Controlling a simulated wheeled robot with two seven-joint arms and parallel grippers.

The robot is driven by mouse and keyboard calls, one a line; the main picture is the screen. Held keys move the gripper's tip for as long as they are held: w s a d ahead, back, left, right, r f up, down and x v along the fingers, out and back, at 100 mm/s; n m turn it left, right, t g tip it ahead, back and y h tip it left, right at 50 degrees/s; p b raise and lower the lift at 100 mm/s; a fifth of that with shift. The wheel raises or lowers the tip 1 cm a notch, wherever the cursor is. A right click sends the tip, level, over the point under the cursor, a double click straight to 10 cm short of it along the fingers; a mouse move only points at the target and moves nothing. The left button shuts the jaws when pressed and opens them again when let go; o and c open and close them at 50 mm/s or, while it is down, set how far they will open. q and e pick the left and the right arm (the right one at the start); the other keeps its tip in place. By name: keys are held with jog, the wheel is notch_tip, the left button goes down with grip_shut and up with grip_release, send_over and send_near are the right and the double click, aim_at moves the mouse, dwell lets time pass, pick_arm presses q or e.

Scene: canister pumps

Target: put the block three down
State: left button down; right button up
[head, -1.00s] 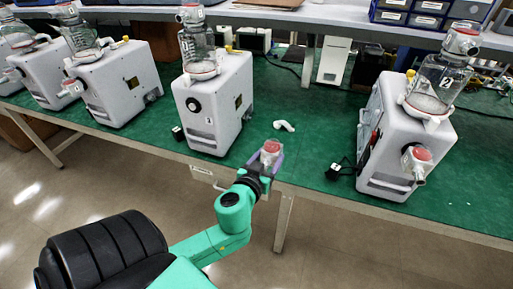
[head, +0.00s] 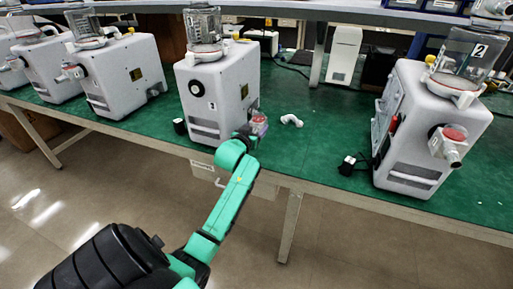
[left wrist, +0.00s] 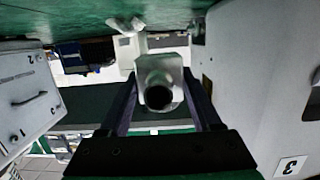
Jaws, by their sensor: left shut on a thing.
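My left gripper (head: 256,128) is shut on a pale grey block with a red top (head: 259,121). In the left wrist view the block (left wrist: 158,82) sits between the two fingers (left wrist: 160,110), its dark round opening facing the camera. I cannot read a number on it. The gripper holds it near the table's front edge, close to the right side of the middle white pump (head: 215,90). Whether the block touches the table is hidden. A label reading 3 shows on the pump wall (left wrist: 290,165) in the left wrist view. My right gripper is out of view.
A white elbow fitting (head: 292,120) lies on the green table (head: 310,160) right of the block. Other pumps stand left. Green surface between pumps is mostly clear.

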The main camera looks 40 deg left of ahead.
aim_at(256, 152)
pick_arm(q)
notch_tip(256, 152, down, 8)
jog(key=shift+r+b, duration=0.1)
jog(key=shift+b, duration=0.25)
jog(key=shift+c, duration=0.4)
grip_release()
